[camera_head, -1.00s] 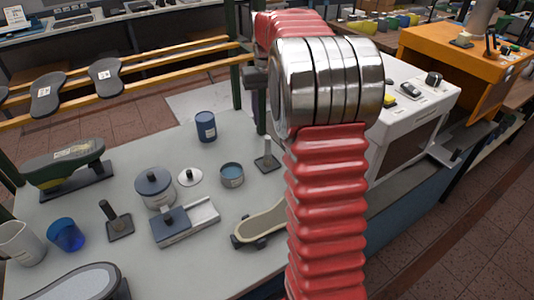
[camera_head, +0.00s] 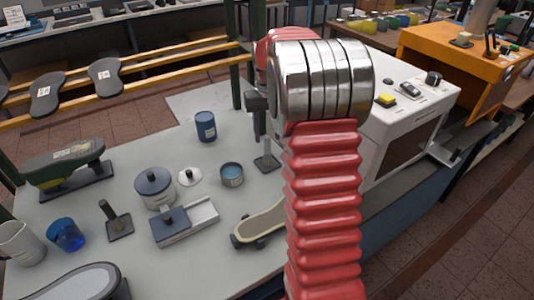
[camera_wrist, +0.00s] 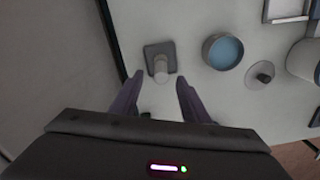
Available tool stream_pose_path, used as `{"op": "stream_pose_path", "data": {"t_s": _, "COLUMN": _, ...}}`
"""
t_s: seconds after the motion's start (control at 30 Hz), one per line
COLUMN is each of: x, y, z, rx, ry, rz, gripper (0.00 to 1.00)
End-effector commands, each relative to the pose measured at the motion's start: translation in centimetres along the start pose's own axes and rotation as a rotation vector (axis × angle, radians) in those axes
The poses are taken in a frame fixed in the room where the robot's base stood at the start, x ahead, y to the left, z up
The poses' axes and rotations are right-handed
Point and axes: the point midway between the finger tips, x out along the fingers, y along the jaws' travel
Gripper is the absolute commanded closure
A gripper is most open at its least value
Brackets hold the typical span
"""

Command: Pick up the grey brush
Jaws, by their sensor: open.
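The grey brush (camera_head: 266,163) stands upright on the table, with a flat square base and a pale upright handle. In the wrist view the grey brush (camera_wrist: 160,66) is just beyond my fingertips, its handle lined up with the gap between them. My gripper (camera_wrist: 158,82) is open and empty, with its two dark fingers on either side of that line. In the head view my gripper (camera_head: 258,122) shows partly behind my red arm, above the brush. I cannot tell the exact height between them.
A blue-filled tin (camera_head: 231,175) stands close beside the brush, and a small white disc with a knob (camera_head: 190,177) lies past it. A blue canister (camera_head: 206,126) stands behind. A similar darker tool (camera_head: 116,221) is at the left. A white machine (camera_head: 412,115) is at the right.

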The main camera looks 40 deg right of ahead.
Motion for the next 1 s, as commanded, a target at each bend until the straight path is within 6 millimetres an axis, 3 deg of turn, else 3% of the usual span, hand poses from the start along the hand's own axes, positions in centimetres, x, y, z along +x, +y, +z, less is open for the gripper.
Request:
{"op": "stream_pose_path", "data": {"t_s": 0.13, "x": 1.4, "y": 0.0, "z": 0.0, "rx": 0.000, "ry": -0.001, "rz": 0.000, "gripper": 0.58}}
{"op": "stream_pose_path", "data": {"t_s": 0.57, "x": 1.9, "y": 0.0, "z": 0.1, "rx": 0.001, "ry": -0.002, "rz": 0.000, "gripper": 0.58}}
{"op": "stream_pose_path", "data": {"t_s": 1.0, "x": 6.6, "y": -0.1, "z": 0.6, "rx": 0.001, "ry": -0.001, "rz": 0.000, "gripper": 0.58}}
